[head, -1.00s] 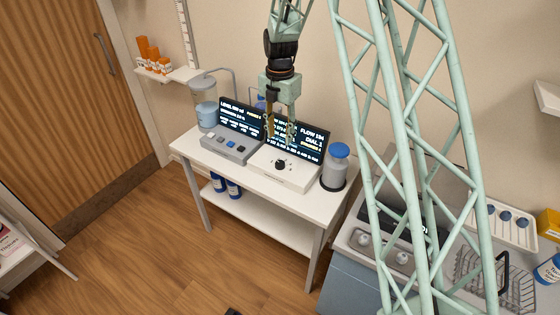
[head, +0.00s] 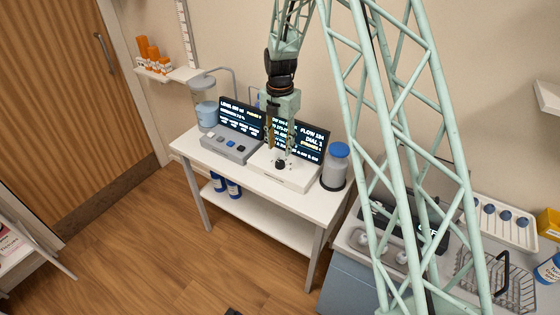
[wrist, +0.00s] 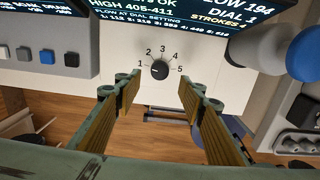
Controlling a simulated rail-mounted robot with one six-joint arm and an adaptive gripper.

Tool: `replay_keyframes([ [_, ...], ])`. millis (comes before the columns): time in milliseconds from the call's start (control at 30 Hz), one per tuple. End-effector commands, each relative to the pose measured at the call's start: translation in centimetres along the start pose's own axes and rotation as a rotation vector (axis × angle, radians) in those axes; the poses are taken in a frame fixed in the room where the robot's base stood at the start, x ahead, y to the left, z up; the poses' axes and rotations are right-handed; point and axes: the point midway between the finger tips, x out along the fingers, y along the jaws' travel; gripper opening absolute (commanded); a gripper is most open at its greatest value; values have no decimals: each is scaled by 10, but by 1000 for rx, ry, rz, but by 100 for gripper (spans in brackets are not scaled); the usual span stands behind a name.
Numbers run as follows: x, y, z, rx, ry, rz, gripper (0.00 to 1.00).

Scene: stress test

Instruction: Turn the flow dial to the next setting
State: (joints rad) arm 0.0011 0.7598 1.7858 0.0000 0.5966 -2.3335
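The flow dial (head: 280,164) is a small black round knob on a white box (head: 297,180) on the table. In the wrist view the dial (wrist: 160,69) has the numbers 1 to 5 around it. The screen behind it (wrist: 190,12) reads "DIAL 1". The knob's pointer is too small to read surely. My gripper (head: 279,150) points down just above the dial in the head view. In the wrist view my gripper (wrist: 157,93) is open and empty, its two fingers spread either side of the dial's line and apart from it.
A grey box with buttons (head: 230,148) stands left of the dial box. A grey bottle with a blue lid (head: 335,170) stands close on its right. The screens rise behind both boxes. A beaker-like vessel with blue liquid (head: 206,112) is at the table's left end.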

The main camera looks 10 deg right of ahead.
Motion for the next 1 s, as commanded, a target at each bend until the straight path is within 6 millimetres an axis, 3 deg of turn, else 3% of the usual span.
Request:
replay_keyframes([
  [600,69,0,0,0,0,0,37],
  [1000,81,0,0,0,0,1,37],
])
